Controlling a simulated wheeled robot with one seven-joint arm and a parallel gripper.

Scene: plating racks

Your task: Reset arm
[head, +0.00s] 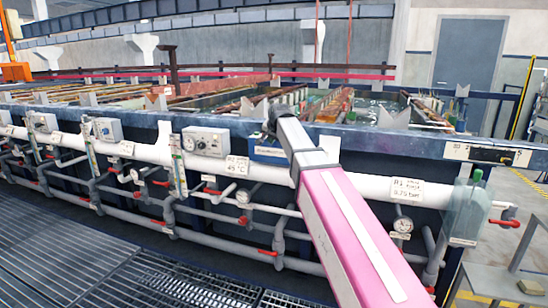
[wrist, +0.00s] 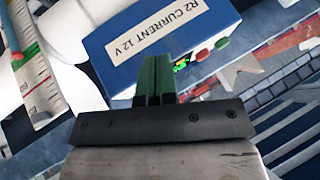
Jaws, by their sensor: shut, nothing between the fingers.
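My gripper (wrist: 155,78) shows in the wrist view as two green fingers pressed together, shut and empty. Its tips are in front of a blue box (wrist: 125,50) with a white label reading "R2 CURRENT 12 V". A red button (wrist: 203,55) and a green button (wrist: 222,43) are on the box's end, to the right of the fingers. I cannot tell whether the fingertips touch the box. In the head view my pink and grey arm reaches up to the tank line, and the same blue box (head: 268,154) is partly hidden behind it; the fingers cannot be made out there.
A white pipe (head: 345,184) with tags, gauges and red-handled valves runs along the tank fronts. A grey control box (head: 205,142) is left of the blue box. A graduated tube (wrist: 32,85) is at the wrist view's left. Open grating (head: 120,270) covers the floor at front left.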

